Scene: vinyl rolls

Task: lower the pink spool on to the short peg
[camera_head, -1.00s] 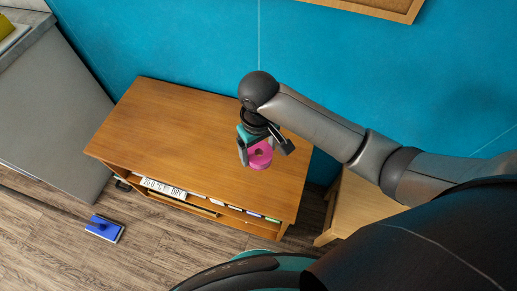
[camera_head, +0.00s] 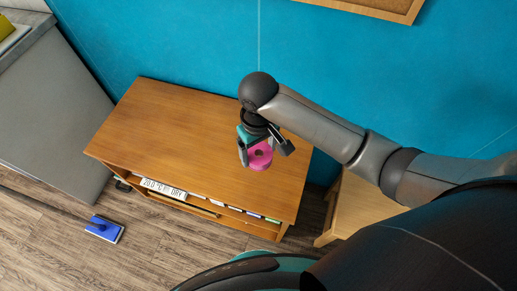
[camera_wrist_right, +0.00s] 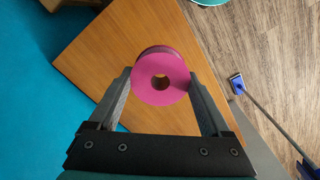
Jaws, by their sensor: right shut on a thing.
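The pink spool (camera_head: 261,158) is a short round roll with a hole through its middle. My right gripper (camera_head: 257,152) is shut on it above the right part of the wooden cabinet top (camera_head: 170,115). In the right wrist view the pink spool (camera_wrist_right: 161,66) sits between the two fingers of the right gripper (camera_wrist_right: 160,82), its round face and hole toward the camera. Wood shows through the hole. I cannot tell the height of the spool above the top. The short peg is not visible in either view. My left gripper is not in view.
The visible cabinet top is bare. Its front shelf holds a white display with text (camera_head: 163,189). A blue floor mop head (camera_head: 104,229) lies on the floor at left. A light wooden piece of furniture (camera_head: 357,207) stands right of the cabinet, and a teal wall (camera_head: 180,40) is behind.

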